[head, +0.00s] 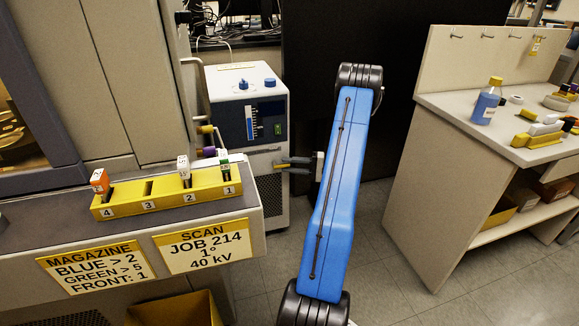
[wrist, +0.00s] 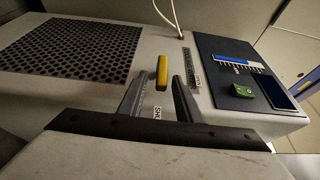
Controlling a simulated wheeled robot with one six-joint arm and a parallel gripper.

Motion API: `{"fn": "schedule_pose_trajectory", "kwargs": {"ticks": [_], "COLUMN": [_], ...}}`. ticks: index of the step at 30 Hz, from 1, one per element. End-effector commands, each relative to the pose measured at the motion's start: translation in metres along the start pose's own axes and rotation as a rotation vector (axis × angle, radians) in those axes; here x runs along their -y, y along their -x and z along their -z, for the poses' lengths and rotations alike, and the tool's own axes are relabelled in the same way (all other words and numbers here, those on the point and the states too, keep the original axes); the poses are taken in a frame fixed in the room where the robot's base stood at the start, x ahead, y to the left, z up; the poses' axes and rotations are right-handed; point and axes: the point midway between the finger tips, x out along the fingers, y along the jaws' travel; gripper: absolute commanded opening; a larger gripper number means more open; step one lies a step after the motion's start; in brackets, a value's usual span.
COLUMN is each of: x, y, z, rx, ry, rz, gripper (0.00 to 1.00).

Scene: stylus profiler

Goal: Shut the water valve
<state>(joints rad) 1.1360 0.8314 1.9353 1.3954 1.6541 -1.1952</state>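The valve's yellow lever (wrist: 162,72) stands on the pale panel of the water unit in the wrist view, its long side running up the picture. A label reading SHUT, partly cut off, lies at its near end (wrist: 158,112). A second label (wrist: 196,82), too small to read surely, lies to its right. My gripper (wrist: 162,78) is open, with one finger on each side of the lever and gaps showing on both sides.
In the head view, a bench with a yellow magazine (head: 165,200) stands left, and a cluttered table (head: 455,110) stands right.

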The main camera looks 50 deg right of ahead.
Motion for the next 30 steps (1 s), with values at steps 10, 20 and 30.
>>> {"fn": "schedule_pose_trajectory", "kwargs": {"ticks": [10,20,30], "x": [0.000,0.000,-0.001], "y": [0.035,0.102,0.159], "z": [0.001,0.001,0.000], "rx": [-0.002,-0.003,-0.002], "ry": [0.001,0.001,0.000], "rz": [0.000,0.000,0.000], "gripper": [0.31,0.31,0.31]}}
